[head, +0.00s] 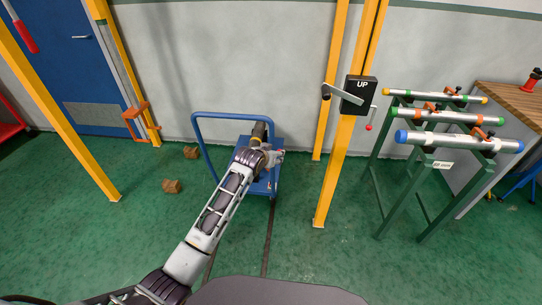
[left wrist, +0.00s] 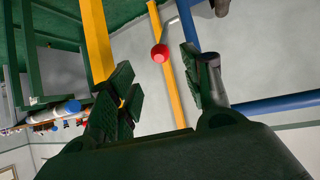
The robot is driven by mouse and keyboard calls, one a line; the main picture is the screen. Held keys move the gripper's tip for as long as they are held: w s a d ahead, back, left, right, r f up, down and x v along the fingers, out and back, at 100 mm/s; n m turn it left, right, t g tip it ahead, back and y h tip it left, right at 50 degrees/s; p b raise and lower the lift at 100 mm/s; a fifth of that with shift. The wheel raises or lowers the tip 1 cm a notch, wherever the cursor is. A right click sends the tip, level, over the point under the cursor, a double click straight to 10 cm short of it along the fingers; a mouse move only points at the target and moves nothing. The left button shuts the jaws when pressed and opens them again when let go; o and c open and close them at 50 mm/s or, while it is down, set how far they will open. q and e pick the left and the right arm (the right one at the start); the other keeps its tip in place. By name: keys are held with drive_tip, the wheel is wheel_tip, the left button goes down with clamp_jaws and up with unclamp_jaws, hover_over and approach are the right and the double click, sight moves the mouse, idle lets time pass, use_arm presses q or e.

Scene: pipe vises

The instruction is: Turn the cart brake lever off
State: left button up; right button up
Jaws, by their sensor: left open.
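The blue cart (head: 264,186) stands against the far wall, its tubular handle rising at the left. My left gripper (head: 270,156) is over the cart, and my arm covers much of the deck. In the left wrist view, that gripper (left wrist: 156,66) is open with nothing between its pads. A red ball knob (left wrist: 159,53) on a thin grey rod shows in the gap between the fingers, apparently beyond the tips and touching neither. It looks like the brake lever's knob. In the head view a small red spot (head: 281,152) shows beside the gripper; the lever itself is mostly hidden.
A yellow post (head: 333,180) with a black "UP" crank box (head: 358,94) stands right of the cart. Further right is a green rack (head: 403,195) holding pipes. Small brown blocks (head: 172,186) lie left of the cart. The green floor between is clear.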

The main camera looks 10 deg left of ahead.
use_arm(q)
drive_tip(key=shift+v, duration=1.25)
